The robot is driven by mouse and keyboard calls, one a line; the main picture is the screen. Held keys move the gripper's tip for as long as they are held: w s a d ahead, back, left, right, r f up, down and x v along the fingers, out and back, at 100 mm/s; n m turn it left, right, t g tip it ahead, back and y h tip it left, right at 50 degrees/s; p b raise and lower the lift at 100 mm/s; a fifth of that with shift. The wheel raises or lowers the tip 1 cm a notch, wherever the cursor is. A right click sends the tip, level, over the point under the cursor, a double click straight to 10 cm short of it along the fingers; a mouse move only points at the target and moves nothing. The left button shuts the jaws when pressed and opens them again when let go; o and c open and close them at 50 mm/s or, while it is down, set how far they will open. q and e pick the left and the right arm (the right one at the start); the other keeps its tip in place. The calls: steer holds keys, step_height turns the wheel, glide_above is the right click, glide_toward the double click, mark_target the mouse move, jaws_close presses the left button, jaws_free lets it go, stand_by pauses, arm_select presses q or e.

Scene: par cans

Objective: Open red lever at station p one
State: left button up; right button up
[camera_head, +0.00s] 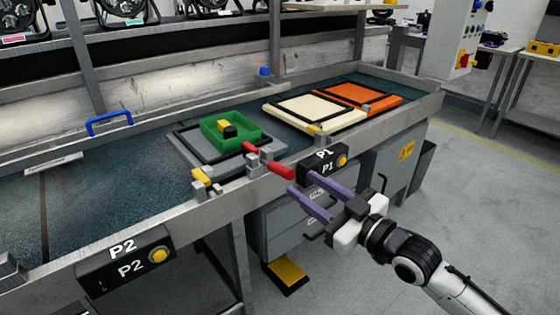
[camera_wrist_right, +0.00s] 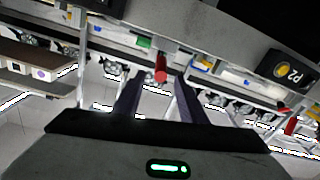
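The red lever (camera_head: 281,169) sticks out over the front rail at station P1, just left of the black P1 box (camera_head: 324,161). My right gripper (camera_head: 300,188) is open and empty, with its two purple fingers pointing at the lever from the front right. In the right wrist view the lever (camera_wrist_right: 160,70) shows beyond and between the open fingertips (camera_wrist_right: 157,82); I cannot tell whether anything touches it. My left gripper is in neither view.
A green tray (camera_head: 230,131) with a yellow and black piece sits on a grey plate behind the lever. Cream (camera_head: 312,111) and orange (camera_head: 361,96) framed panels lie to the right on the bench. The P2 box (camera_head: 128,262) is on the front rail at left. A yellow pedal (camera_head: 287,271) is on the floor.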

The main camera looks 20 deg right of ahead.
mark_target(280, 171)
steer(key=b+x, duration=0.1)
steer(key=x, duration=0.8)
steer(key=shift+w+a+f, duration=0.1)
steer(key=shift+w+a, duration=0.05)
jaws_close()
